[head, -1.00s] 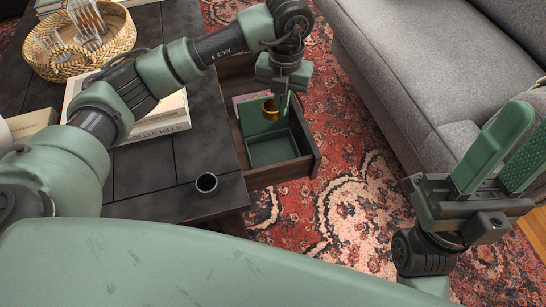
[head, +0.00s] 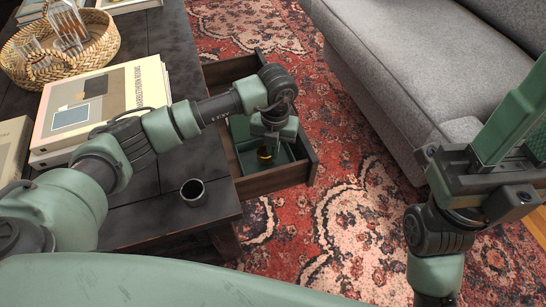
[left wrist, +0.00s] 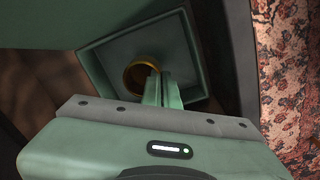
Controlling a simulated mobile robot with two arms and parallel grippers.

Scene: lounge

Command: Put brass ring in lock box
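The green lock box (head: 241,152) stands in the pulled-out drawer of the dark table, its top open. My left gripper (left wrist: 163,88) is over the box, pointing down, with its fingers close together. They are shut on the brass ring (left wrist: 140,76), which also shows in the head view (head: 265,153). The ring appears at or inside the box opening; I cannot tell if it touches the floor. The box's inner wall (left wrist: 187,45) shows in the left wrist view. My right gripper (head: 522,135) is open and empty at the right, partly cut off by the frame edge.
The dark table (head: 150,213) carries a small dark cup (head: 193,192), stacked books (head: 100,105) and a wicker tray (head: 98,45) with glasses. A grey sofa (head: 400,75) stands on the right. Patterned rug (head: 310,215) lies between.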

